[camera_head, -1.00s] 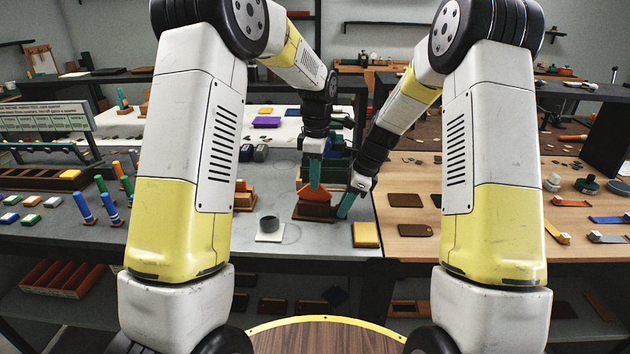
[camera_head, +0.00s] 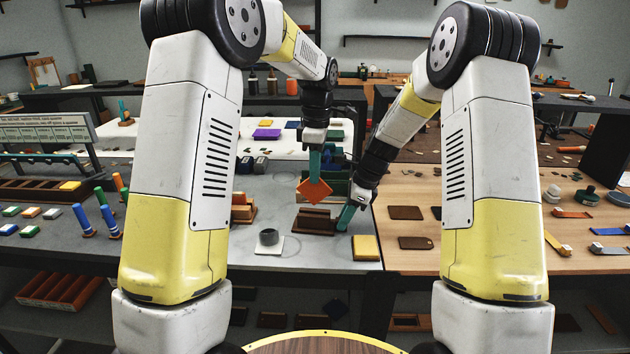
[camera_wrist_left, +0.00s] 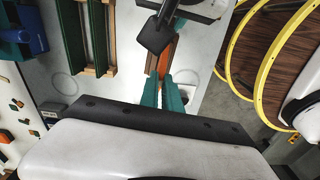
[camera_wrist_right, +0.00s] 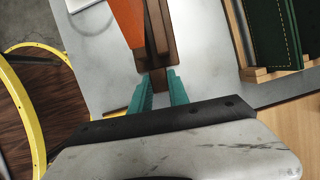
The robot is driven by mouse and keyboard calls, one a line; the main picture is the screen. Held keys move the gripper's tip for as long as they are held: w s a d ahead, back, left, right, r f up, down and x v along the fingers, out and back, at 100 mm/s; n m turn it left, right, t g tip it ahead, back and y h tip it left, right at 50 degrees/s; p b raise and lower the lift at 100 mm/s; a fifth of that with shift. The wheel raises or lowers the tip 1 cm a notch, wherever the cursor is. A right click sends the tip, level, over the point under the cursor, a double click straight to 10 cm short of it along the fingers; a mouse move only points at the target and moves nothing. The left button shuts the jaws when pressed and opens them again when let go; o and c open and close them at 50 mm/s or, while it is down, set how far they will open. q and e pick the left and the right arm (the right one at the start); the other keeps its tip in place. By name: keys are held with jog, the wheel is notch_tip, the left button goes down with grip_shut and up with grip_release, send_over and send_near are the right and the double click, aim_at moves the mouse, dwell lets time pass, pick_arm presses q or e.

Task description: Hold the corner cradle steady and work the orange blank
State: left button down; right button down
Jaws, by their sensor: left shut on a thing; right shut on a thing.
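The orange blank (camera_head: 314,191) is a flat square, turned corner-down like a diamond, held by my left gripper (camera_head: 315,173). It hangs just above the brown corner cradle (camera_head: 313,222). The blank also shows in the left wrist view (camera_wrist_left: 166,52) and in the right wrist view (camera_wrist_right: 127,18). My right gripper (camera_head: 346,216) is shut on the cradle's right end; the right wrist view shows the teal fingers around the brown cradle (camera_wrist_right: 158,48). The cradle sits on the grey table. Whether the blank's lowest corner clears the cradle is hard to tell.
A green stand on wood (camera_head: 335,187) is close behind. Orange-brown blocks (camera_head: 243,208) stand farther left.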

pick_arm(q)
jog(key=shift+r, duration=0.85)
pick_arm(e)
jog(key=shift+s+f, duration=0.2)
jog(key=shift+f, duration=0.05)
pick_arm(q)
jog(key=shift+r, duration=0.1)
jog(key=a+r, duration=0.5)
jog(key=a, duration=0.1)
jog(key=shift+w+r, duration=0.3)
jog(key=shift+r, duration=0.1)
pick_arm(e)
jog(key=c, duration=1.2)
grip_release()
jog(key=shift+w, duration=0.1)
jog(key=shift+o, duration=0.2)
jog(key=shift+r, duration=0.15)
jog(key=shift+w+r, duration=0.1)
